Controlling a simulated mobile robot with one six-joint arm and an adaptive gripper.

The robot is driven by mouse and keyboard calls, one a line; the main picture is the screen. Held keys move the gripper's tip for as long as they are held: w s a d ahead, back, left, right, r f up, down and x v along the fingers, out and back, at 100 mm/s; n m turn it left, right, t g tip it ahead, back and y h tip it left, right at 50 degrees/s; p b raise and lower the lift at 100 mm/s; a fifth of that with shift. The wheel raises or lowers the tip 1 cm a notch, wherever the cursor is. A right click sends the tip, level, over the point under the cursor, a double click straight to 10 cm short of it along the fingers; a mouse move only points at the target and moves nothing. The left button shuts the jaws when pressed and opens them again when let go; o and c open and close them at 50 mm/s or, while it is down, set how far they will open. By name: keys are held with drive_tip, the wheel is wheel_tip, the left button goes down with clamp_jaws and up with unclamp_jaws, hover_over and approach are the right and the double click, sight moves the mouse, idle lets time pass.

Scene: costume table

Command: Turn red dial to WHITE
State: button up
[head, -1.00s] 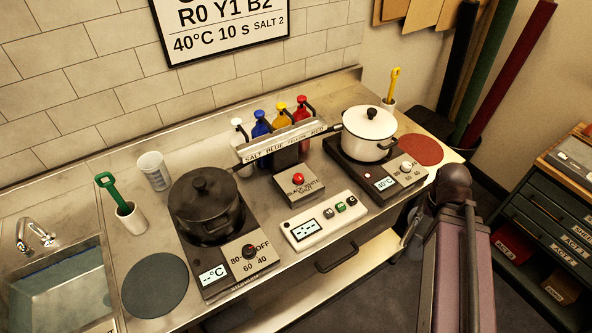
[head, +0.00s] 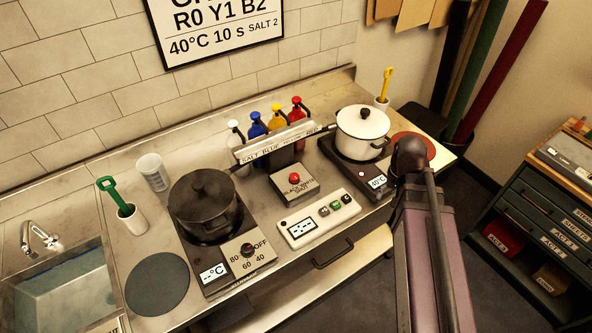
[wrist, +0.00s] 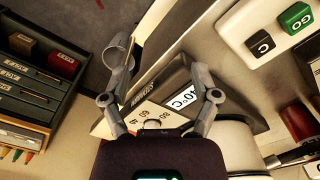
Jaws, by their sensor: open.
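The red dial (head: 294,178) sits on a grey box (head: 293,190) with BLACK and WHITE lettering, between the two hot plates. I cannot make out which word it points to. In the head view my arm hides the gripper.
A white lidded pot (head: 361,133) stands on the right hot plate, its handle toward the dial box. A labelled rail (head: 278,143) and several pump bottles are behind the box. A timer (head: 320,218) lies in front. A black pot (head: 205,203) stands left.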

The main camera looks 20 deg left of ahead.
drive_tip(key=w+a+r+p, duration=0.2)
drive_tip(key=a+r+p, duration=0.1)
drive_tip(key=a, duration=0.4)
drive_tip(key=w+a+r+p, duration=0.2)
drive_tip(key=a+r, duration=0.1)
drive_tip(key=a, duration=0.5)
wheel_tip(320, 180, up, 4)
drive_tip(key=r+p, duration=0.1)
drive_tip(key=p, duration=0.4)
hover_over(294, 176)
drive_tip(key=shift+f+n+b, duration=0.3)
drive_tip(key=shift+n, duration=0.1)
drive_tip(key=shift+f, duration=0.15)
wheel_tip(294, 176, down, 14)
drive_tip(key=b, duration=1.3)
drive_tip(key=shift+r+b, duration=0.25)
drive_tip(key=shift+b, duration=0.15)
